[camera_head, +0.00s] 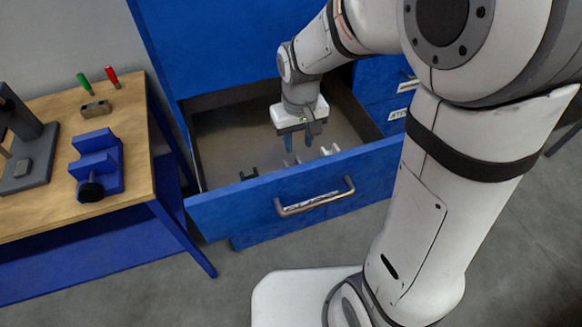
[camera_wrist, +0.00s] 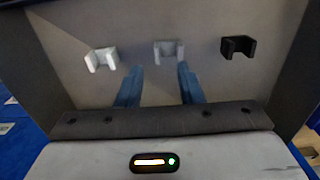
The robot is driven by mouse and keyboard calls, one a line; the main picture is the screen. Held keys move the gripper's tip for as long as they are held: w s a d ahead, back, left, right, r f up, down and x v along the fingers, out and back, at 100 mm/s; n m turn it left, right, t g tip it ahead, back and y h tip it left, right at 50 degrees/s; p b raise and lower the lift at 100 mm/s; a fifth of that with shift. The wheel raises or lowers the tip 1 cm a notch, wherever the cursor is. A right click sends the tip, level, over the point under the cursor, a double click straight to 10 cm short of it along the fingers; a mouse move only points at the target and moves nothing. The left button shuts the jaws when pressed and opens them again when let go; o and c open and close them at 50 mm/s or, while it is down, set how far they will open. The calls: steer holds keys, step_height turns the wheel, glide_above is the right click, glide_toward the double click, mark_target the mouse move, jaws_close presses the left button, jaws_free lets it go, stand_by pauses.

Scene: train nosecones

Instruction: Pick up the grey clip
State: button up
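The grey clip (camera_wrist: 169,53) lies on the drawer floor between a white clip (camera_wrist: 101,59) and a black clip (camera_wrist: 238,47) in the wrist view. In the head view the grey clip (camera_head: 291,162) is small, just below my fingertips. My gripper (camera_head: 301,146) points down into the open drawer. In the wrist view my gripper (camera_wrist: 158,85) has its two blue fingers apart with nothing between them. The grey clip appears just beyond the fingertips, roughly in line with the gap. I cannot tell the exact height of the fingers above it.
The open blue drawer (camera_head: 300,187) has walls around the clips and a front handle (camera_head: 315,196). The black clip (camera_head: 248,174) and white clip (camera_head: 329,150) lie near its front wall. A wooden workbench (camera_head: 135,165) with a blue vise (camera_head: 97,165) stands at left.

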mark_target(298, 160)
steer(key=f, duration=0.2)
steer(key=f+p, duration=0.1)
steer(key=f, duration=0.1)
steer(key=w+f, duration=0.1)
steer(key=f, duration=0.2)
steer(key=shift+d+f+p, duration=0.1)
steer(key=shift+p, duration=0.2)
steer(key=shift+s, duration=0.1)
steer(key=shift+c, duration=0.2)
jaws_close()
